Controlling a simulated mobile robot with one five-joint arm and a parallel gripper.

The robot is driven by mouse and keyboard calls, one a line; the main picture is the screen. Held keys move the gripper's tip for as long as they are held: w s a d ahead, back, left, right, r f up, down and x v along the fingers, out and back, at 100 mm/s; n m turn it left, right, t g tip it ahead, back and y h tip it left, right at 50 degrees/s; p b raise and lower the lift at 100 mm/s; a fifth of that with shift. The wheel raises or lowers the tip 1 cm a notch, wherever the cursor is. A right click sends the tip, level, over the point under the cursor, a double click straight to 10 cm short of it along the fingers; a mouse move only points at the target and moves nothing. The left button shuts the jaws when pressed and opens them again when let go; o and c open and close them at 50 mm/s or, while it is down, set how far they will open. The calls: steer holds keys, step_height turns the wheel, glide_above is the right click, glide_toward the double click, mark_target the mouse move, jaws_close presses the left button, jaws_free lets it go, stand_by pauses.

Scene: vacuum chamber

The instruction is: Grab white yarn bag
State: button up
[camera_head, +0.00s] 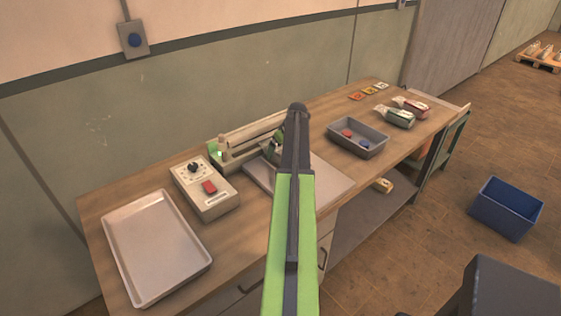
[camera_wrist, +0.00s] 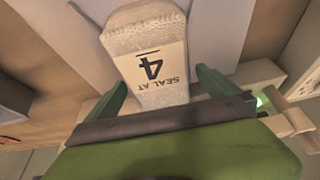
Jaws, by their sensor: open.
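In the wrist view, a pale cream bag-like packet (camera_wrist: 150,45) with the dark print "SEAL AT 4" lies between the two green fingers of my gripper (camera_wrist: 158,88). It seems to be the white yarn bag, though its contents are hard to make out. My gripper is open, with a finger on either side of the packet's printed end; I cannot tell whether they touch it. In the head view, my gripper (camera_head: 274,149) is mostly hidden behind my arm, above the bench near the sealer. I cannot make out the packet there.
The bench holds a metal tray (camera_head: 155,250), a control box (camera_head: 204,187), a sealer (camera_head: 246,141) and a grey bin (camera_head: 357,137) with red and blue items. A green bag (camera_head: 395,117) and a red bag (camera_head: 412,106) lie further right. A blue crate (camera_head: 505,208) stands on the floor.

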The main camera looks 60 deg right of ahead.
steer(key=shift+r, duration=0.15)
steer(key=c, duration=1.9)
